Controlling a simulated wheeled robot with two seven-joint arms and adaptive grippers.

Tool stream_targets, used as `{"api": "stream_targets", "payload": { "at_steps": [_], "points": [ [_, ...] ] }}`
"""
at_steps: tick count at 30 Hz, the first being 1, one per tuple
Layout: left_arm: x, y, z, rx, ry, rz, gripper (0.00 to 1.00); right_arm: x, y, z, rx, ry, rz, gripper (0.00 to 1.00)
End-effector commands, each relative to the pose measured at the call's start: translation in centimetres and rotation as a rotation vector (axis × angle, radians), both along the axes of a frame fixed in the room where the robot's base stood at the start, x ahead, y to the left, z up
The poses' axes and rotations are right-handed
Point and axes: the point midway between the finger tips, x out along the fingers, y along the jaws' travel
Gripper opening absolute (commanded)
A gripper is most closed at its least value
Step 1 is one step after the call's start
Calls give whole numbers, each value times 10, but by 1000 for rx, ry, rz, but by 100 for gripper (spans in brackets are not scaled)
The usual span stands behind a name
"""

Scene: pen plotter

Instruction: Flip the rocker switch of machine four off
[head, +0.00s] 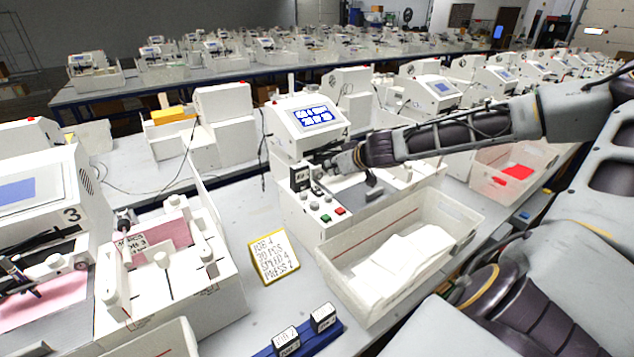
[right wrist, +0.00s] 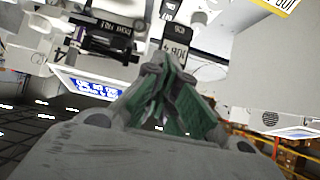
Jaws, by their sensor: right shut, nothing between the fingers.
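Machine four (head: 297,133) is the white plotter in the middle of the head view, with a lit blue screen (head: 318,116) and a "4" on its side. Its front panel has a red button (head: 339,211), a green button (head: 326,218) and grey knobs. A black "JOB 4" tag (head: 300,178) stands beside the panel. My right gripper (head: 325,160) is shut and empty, at the machine's front below the screen. In the right wrist view its fingers (right wrist: 172,85) are together close to the tag (right wrist: 175,45); contact cannot be told. I cannot make out the rocker switch. My left gripper is not in view.
A white bin (head: 345,283) with white sheets stands right of the yellow-edged job card (head: 272,257). Machine three (head: 50,195) is at the left. A blue rack (head: 300,344) with tags lies in front. Bare table shows around the card.

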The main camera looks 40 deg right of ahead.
Motion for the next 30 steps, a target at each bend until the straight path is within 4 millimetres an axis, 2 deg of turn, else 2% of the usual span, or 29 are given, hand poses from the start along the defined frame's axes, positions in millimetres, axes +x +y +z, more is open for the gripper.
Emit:
{"api": "stream_targets", "payload": {
  "at_steps": [14,30],
  "points": [
    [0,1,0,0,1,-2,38,3,0,-3,1,1,1,0],
    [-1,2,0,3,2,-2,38,27,-2,-20,1,1,2,0]
  ]
}}
